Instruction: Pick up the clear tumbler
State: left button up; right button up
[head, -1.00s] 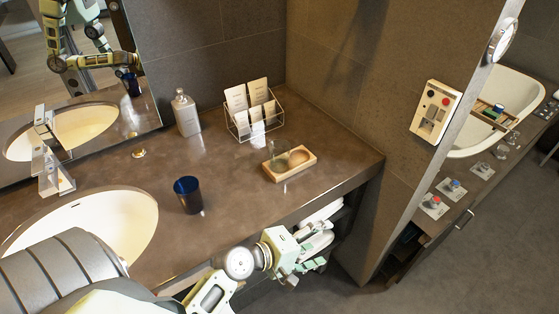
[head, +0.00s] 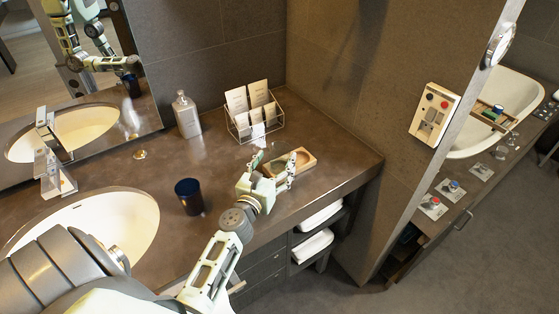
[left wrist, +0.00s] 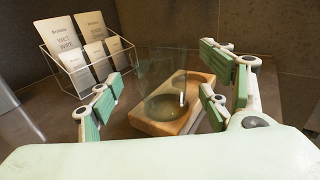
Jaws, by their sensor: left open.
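The clear tumbler (left wrist: 163,66) shows in the left wrist view as a faint see-through glass standing upright at the left part of a small wooden tray (left wrist: 203,82). The tray also shows in the head view (head: 306,158), near the right end of the counter. My left gripper (head: 274,168) is open and low over the near side of the tray. In the left wrist view its fingers (left wrist: 160,88) stand apart to the left and right of the tumbler, with no contact visible. In the head view the gripper partly hides the tumbler. My right gripper is not in view.
A wire rack of cards (head: 254,116) stands close behind the tray. A dark blue cup (head: 188,196) stands to the left, near the sink (head: 95,222). A grey bottle (head: 186,115) is at the back. A wall panel (head: 434,115) is at the right.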

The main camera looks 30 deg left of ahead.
aim_at(283, 149)
pick_arm(q)
jog(key=w, duration=0.3)
jog(key=shift+w+a+r, duration=0.15)
jog(key=shift+a+r, duration=0.05)
jog(key=c, duration=1.4)
